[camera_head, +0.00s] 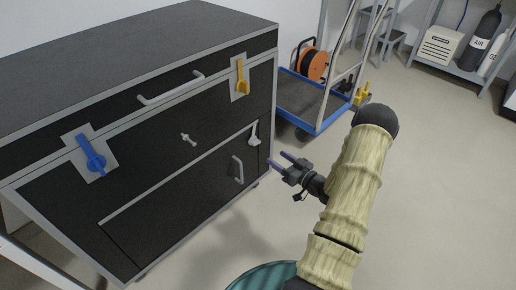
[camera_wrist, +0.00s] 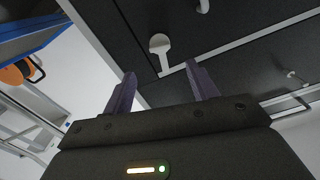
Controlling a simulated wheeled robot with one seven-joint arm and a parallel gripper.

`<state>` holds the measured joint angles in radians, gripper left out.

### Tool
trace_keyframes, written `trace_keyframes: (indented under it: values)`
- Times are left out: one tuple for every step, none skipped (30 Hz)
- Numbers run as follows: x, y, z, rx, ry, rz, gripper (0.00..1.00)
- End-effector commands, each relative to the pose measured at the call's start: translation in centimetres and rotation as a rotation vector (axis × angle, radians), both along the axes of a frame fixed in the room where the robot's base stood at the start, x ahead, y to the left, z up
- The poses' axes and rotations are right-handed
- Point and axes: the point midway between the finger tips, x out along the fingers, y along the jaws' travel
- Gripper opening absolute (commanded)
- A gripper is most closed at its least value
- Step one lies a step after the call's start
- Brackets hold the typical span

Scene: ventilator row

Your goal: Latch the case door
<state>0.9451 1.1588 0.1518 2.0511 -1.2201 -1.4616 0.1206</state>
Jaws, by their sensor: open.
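The black case (camera_head: 60,165) with grey edging stands at the left. Its lower door (camera_head: 175,215) has a grey strip along the top and a grey pull handle (camera_head: 238,170) near its right end. The door looks about flush; I cannot tell if it is fully closed. A small grey latch (camera_head: 254,134) sits at the door's upper right corner, and also shows in the wrist view (camera_wrist: 160,45). My gripper (camera_head: 277,161) is open and empty, apart from the case, just right of the door. In the wrist view its fingers (camera_wrist: 165,88) point toward the latch.
A blue lever (camera_head: 93,155) and a yellow lever (camera_head: 241,76) sit on the upper front, with a grey handle (camera_head: 171,90) and a small knob (camera_head: 188,139). A blue trolley (camera_head: 310,105) with an orange reel (camera_head: 312,65) stands behind. The floor at right is clear.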

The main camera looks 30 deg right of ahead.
Motion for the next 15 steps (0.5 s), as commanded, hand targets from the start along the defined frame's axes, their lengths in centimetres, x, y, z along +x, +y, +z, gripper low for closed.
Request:
trace_keyframes:
  values:
    - [0.9,0.3,-0.3,-0.002,-0.003,0.001,0.58]
    - [1.4,0.5,-0.3,-0.002,-0.003,0.002,0.58]
    - [2.0,0.7,-0.3,-0.002,-0.002,0.002,0.58]
    - [2.5,0.9,-0.3,-0.002,-0.003,0.001,0.58]
    - [3.1,1.2,-0.3,-0.002,-0.003,0.002,0.58]
    - [3.8,1.4,-0.3,-0.002,-0.003,0.003,0.58]
    - [4.3,1.7,-0.3,-0.002,-0.003,0.004,0.58]
    - [4.8,1.9,-0.3,-0.002,-0.003,0.005,0.58]
    - [5.5,2.2,-0.3,-0.002,-0.004,0.005,0.58]
    - [5.9,2.3,-0.3,-0.002,-0.003,0.005,0.58]
    - [6.4,2.5,-0.3,-0.003,-0.003,0.005,0.58]
    - [7.1,2.8,-0.3,-0.002,-0.003,0.006,0.58]
    - [7.6,3.0,-0.3,-0.001,-0.003,0.006,0.58]
    - [8.0,3.2,-0.3,-0.001,-0.003,0.007,0.58]
    - [8.6,3.3,-0.3,-0.002,-0.003,0.006,0.58]
